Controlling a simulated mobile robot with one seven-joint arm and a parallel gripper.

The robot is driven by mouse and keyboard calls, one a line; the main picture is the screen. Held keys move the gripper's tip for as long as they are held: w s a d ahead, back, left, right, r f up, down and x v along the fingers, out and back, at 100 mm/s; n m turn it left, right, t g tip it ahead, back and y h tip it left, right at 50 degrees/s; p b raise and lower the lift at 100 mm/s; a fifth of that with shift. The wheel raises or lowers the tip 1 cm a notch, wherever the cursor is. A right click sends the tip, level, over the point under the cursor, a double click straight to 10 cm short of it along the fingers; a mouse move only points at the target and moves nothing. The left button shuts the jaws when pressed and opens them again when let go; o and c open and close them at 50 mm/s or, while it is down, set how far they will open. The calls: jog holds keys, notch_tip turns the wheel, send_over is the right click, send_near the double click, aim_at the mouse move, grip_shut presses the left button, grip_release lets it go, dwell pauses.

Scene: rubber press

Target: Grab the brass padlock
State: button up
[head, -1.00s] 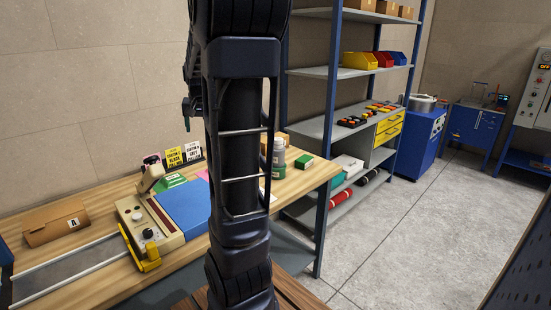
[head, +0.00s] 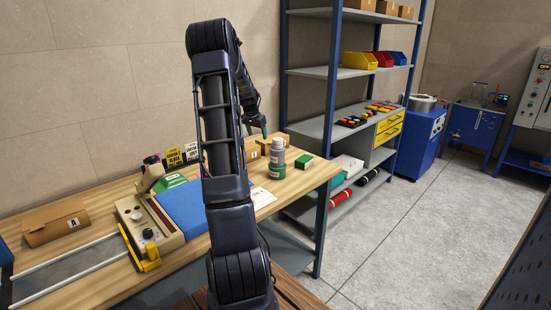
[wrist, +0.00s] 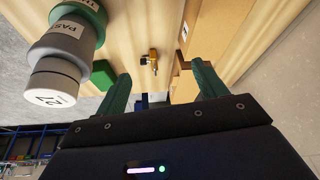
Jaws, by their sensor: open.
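A small brass-coloured thing with a dark part, which looks like the brass padlock (wrist: 152,57), lies on the wooden bench in the wrist view. It appears between the two finger lines and beyond the fingertips, apart from them. My gripper (wrist: 160,71) is open with nothing between its fingers. In the head view my gripper (head: 261,130) hangs over the back right of the bench, beside a cardboard box. I cannot make out the padlock in the head view.
A grey-and-green container stack (head: 277,157) stands close by; it also shows at the left of the wrist view (wrist: 68,48). A green box (head: 303,162) and a cardboard box (wrist: 184,82) flank the padlock. A blue pad (head: 182,207) and shelving (head: 340,72) are farther off.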

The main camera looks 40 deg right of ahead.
jog(key=shift+m+g+h, duration=0.4)
jog(key=shift+m, duration=0.4)
jog(key=d+f, duration=0.4)
jog(key=f, duration=0.1)
jog(key=d+f, duration=0.5)
jog(key=f, duration=0.1)
jog(key=d+f, duration=0.4)
jog(key=f, duration=0.1)
jog(key=shift+s+d+f, duration=0.2)
jog(key=shift+d+f, duration=0.05)
jog(key=shift+d, duration=0.15)
jog(key=c, duration=1.2)
